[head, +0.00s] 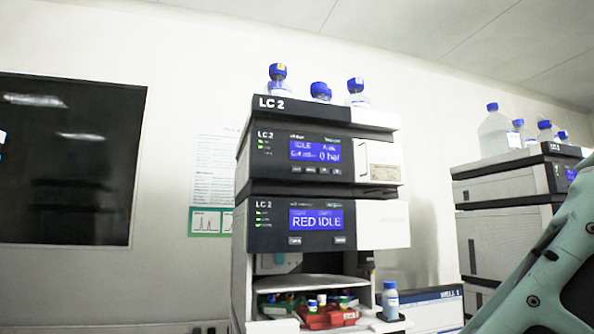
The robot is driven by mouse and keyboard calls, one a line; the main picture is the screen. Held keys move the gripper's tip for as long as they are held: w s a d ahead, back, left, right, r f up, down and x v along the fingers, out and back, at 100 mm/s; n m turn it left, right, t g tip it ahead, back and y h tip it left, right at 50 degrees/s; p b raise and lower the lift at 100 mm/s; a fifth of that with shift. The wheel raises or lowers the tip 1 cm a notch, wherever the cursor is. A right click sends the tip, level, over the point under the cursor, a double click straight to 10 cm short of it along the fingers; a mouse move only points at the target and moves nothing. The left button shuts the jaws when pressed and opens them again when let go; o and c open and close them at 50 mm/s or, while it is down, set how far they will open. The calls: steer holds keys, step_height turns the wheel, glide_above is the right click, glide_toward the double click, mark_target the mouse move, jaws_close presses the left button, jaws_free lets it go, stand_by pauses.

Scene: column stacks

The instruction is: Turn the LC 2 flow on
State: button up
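The LC 2 stack (275,180) stands in the middle of the head view, with "LC 2" on its top edge and on both modules. The upper module's blue display (314,151) reads IDLE and 0 bar; a smaller value on it is too blurred to read. A row of small buttons (316,170) lies below that display. The lower module's display (316,219) reads RED IDLE, with two buttons (340,240) under it. Green indicator lights (262,143) show on the left of both panels. My gripper is not in view.
Bottles with blue caps (277,78) stand on the stack. An open bay below holds a red tray (328,318) with vials, and a small bottle (390,300) stands at its front right. Another stack (505,190) is at right, partly behind my arm. A dark screen (65,160) is at left.

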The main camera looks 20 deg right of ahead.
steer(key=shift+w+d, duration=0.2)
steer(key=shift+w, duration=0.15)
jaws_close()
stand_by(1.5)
